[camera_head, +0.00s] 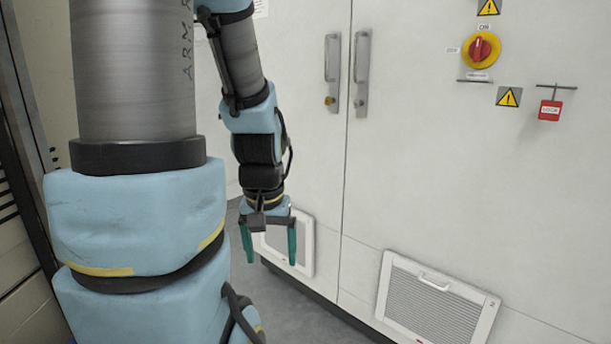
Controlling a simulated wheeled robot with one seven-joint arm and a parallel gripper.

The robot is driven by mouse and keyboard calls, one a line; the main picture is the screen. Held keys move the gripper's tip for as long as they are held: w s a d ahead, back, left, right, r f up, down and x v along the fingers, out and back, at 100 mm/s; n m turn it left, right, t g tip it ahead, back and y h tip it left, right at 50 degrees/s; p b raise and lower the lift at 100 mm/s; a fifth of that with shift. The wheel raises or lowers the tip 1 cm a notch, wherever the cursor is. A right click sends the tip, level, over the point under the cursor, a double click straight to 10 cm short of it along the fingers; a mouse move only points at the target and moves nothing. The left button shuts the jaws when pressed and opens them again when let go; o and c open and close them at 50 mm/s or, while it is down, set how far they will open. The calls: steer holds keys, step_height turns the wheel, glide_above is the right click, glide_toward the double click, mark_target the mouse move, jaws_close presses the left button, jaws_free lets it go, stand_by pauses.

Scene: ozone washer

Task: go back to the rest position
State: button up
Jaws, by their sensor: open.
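My gripper (270,246) hangs pointing down in front of the white cabinet (420,150). Its two teal fingers are spread apart with nothing between them. It is above the grey floor, left of the cabinet's door handles and in front of a lower vent panel. My arm covers much of the left of the view.
Two metal door handles (347,75) flank the door seam. A red and yellow rotary switch (481,49) and a red tag on a metal bar (550,108) are at upper right. A louvred vent panel (435,302) is low on the right. Grey floor (300,312) shows below my gripper.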

step_height(320, 180, up, 14)
steer(key=p, duration=1.1)
steer(key=shift+r+p, duration=0.15)
steer(key=shift+p, duration=0.25)
stand_by(0.7)
